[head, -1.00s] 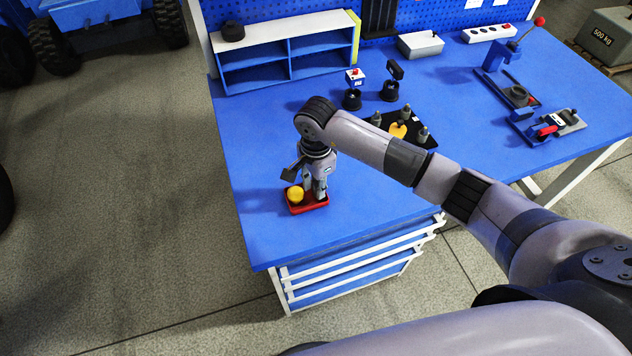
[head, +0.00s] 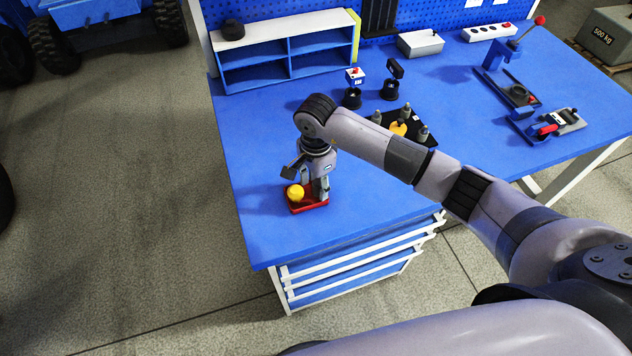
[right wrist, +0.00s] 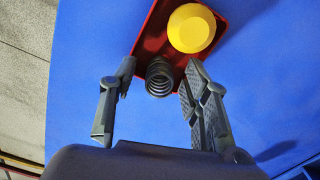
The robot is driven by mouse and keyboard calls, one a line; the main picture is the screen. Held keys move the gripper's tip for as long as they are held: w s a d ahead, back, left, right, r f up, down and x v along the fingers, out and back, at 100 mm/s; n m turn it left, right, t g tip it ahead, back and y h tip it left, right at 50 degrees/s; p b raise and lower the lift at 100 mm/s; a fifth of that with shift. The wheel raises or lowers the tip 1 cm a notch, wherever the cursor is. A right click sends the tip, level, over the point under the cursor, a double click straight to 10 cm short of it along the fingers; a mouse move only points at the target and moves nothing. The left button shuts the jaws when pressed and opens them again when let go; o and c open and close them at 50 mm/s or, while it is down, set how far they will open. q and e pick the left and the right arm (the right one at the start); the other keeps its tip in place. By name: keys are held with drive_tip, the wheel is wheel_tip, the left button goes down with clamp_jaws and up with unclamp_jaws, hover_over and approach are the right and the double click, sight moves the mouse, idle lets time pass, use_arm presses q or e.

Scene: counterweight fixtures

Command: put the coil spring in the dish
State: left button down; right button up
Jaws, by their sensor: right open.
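The red dish (head: 310,208) sits on the blue bench near its front left edge; it also shows in the right wrist view (right wrist: 152,38). A yellow round piece (head: 295,192) lies in it. The grey coil spring (right wrist: 159,77) shows in the right wrist view at the near end of the dish, apparently upright in it beside the yellow piece. My right gripper (head: 313,194) is over the dish, open, its fingers (right wrist: 158,85) on either side of the spring with gaps. The spring is hard to make out in the head view. My left gripper is out of view.
A blue and white shelf (head: 290,55) stands at the back left. Behind my right arm are black stands (head: 352,97) and a black plate (head: 412,125) with several pegs. A lever press (head: 505,75) and a clamp tool (head: 550,125) stand at right. The bench left of the dish is clear.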

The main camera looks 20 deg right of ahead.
sight(316, 183)
wheel_tip(316, 183, up, 12)
drive_tip(key=b, duration=0.3)
drive_tip(key=shift+f, duration=0.15)
